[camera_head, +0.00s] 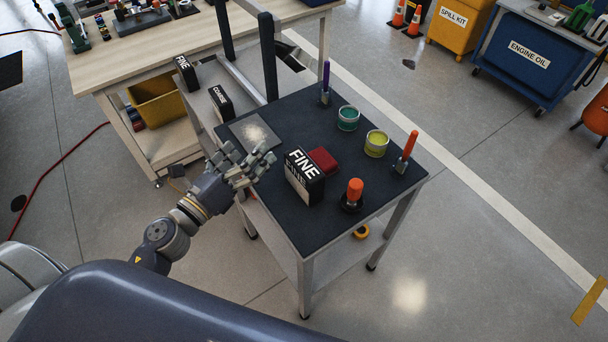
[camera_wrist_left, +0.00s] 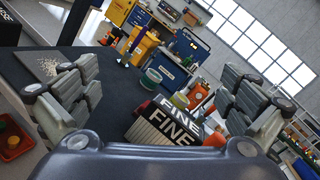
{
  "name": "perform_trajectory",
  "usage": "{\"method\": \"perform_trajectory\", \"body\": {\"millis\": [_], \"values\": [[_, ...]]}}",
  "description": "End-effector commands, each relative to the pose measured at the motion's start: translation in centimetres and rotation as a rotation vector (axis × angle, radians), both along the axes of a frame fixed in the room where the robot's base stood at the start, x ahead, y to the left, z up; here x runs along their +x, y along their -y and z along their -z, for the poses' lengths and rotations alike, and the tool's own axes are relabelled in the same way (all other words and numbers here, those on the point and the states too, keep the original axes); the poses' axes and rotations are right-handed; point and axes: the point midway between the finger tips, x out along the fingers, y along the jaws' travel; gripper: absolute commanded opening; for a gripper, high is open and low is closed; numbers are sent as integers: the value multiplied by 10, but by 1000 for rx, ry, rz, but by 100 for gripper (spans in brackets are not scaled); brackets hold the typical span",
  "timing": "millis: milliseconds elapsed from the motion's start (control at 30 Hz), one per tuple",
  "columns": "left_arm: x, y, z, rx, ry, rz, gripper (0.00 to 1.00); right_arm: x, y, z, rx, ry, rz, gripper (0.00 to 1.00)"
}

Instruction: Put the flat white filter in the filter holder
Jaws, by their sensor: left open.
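My left gripper (camera_head: 248,160) is open and empty at the left front edge of the dark cart top (camera_head: 290,225). In the left wrist view its fingers stand wide apart, with the black-and-white FINE block (camera_wrist_left: 165,128) beyond them, near the right finger. In the head view this FINE block (camera_head: 304,180) stands upright just right of the gripper, apart from it. A grey square plate with a pale speckled patch (camera_head: 257,133) lies behind the gripper. I cannot clearly pick out a flat white filter or its holder.
A COARSE block (camera_head: 221,103) and another FINE block (camera_head: 187,73) stand left of the black uprights (camera_head: 268,58). A wooden workbench (camera_head: 150,50) is behind.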

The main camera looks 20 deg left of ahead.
Motion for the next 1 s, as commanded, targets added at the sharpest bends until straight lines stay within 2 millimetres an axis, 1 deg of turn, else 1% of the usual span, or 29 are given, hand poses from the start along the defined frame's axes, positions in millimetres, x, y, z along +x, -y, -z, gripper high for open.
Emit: {"method": "perform_trajectory", "body": {"millis": [33,100,200,300,367,433,700,867,1000], "values": [[-3,8,8,123,17,69,100,0,-1,0,1,0,0,100],[-10,21,21,280,40,167,100,0,-1,0,1,0,-1,100],[-20,32,39,448,60,280,100,0,-3,0,3,-1,-2,100],[-28,37,52,549,71,355,100,-1,-6,0,7,-1,-3,100],[-30,40,57,583,75,381,100,-1,-8,0,9,0,-2,100],[-28,44,59,602,79,396,100,-1,-10,-3,11,0,-2,100],[2,68,65,603,79,399,100,0,-11,-14,12,0,-2,100],[10,75,68,602,78,398,100,0,-9,-16,10,1,-2,100],[20,84,71,600,78,398,100,0,-6,-21,7,0,-3,100]]}}
